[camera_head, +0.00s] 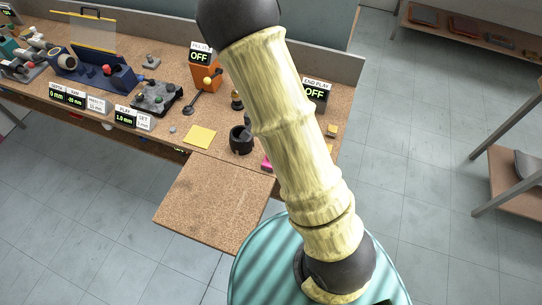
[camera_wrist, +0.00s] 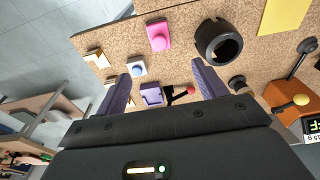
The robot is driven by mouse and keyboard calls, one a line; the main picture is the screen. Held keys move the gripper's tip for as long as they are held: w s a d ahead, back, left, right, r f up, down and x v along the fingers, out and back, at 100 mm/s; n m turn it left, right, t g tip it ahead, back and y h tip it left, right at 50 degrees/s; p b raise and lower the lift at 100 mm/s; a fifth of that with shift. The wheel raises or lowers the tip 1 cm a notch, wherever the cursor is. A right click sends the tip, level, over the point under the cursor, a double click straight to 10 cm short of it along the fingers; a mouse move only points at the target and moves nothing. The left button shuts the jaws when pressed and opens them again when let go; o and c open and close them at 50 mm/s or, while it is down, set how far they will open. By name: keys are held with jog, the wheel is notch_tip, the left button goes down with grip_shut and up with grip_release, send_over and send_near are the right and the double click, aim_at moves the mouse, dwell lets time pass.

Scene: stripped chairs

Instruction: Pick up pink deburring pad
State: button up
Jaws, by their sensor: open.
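The pink deburring pad (camera_wrist: 158,37) lies on the cork-brown bench top in the wrist view, near its upper middle, with a small round knob or spot on it. In the head view only a bit of the pink pad (camera_head: 266,163) shows beside my arm, which hides the rest. My gripper (camera_wrist: 161,70) is open and empty, its two purple fingers spread apart over the bench. The pad appears beyond the fingertips in the wrist view, apart from both. My gripper is not clearly visible in the head view.
A black round cup (camera_wrist: 207,50) stands right of the pad. A white block with a blue top (camera_wrist: 137,70) and a purple block (camera_wrist: 151,95) lie close to the fingers. A yellow sheet (camera_head: 200,137) lies on the bench. A lower brown board (camera_head: 212,203) juts from the front.

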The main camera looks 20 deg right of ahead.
jog(key=f, duration=0.8)
jog(key=w+d+f, duration=0.1)
jog(key=f, duration=0.3)
jog(key=shift+w+f, duration=0.1)
jog(key=shift+w+d+f+p, duration=0.15)
jog(key=shift+f+p, duration=0.45)
jog(key=shift+f, duration=0.7)
jog(key=shift+w+d+f+p, duration=0.15)
jog(key=shift+f+p, duration=0.45)
jog(key=shift+f, duration=0.65)
jog(key=shift+c, duration=0.2)
jog(key=c, duration=1.1)
